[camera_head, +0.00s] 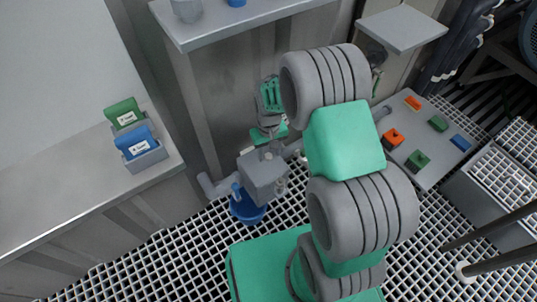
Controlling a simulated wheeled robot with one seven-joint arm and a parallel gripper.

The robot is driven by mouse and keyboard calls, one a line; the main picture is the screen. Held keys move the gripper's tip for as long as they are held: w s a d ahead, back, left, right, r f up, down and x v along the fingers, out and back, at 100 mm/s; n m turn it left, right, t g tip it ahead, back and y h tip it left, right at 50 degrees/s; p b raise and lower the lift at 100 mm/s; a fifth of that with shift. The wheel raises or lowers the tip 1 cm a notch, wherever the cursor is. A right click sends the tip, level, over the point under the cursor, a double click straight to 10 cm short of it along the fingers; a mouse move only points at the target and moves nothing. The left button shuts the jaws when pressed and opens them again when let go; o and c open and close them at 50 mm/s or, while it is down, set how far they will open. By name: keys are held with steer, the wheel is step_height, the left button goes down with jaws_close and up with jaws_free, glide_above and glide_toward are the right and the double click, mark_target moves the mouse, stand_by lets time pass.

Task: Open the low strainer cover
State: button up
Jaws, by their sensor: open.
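The low strainer is a grey box-shaped body (262,178) set in a grey pipe, low over the grating near the middle of the camera_head view. Its top looks closed, but I cannot clearly make out the cover's edges. My gripper (268,146) is just behind and above the strainer at the end of my green and grey arm. It is small in view and partly hidden, and nothing shows held in it. I cannot tell whether it touches the strainer.
A blue bucket (247,207) stands under the strainer. Left is a grey counter (60,190) with green (124,112) and blue (137,143) holders. Shelves stand behind. Right is a grey panel (432,175) with coloured blocks. The floor is open white grating.

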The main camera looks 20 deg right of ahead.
steer(key=shift+f, duration=0.25)
jaws_close()
stand_by(0.3)
stand_by(0.9)
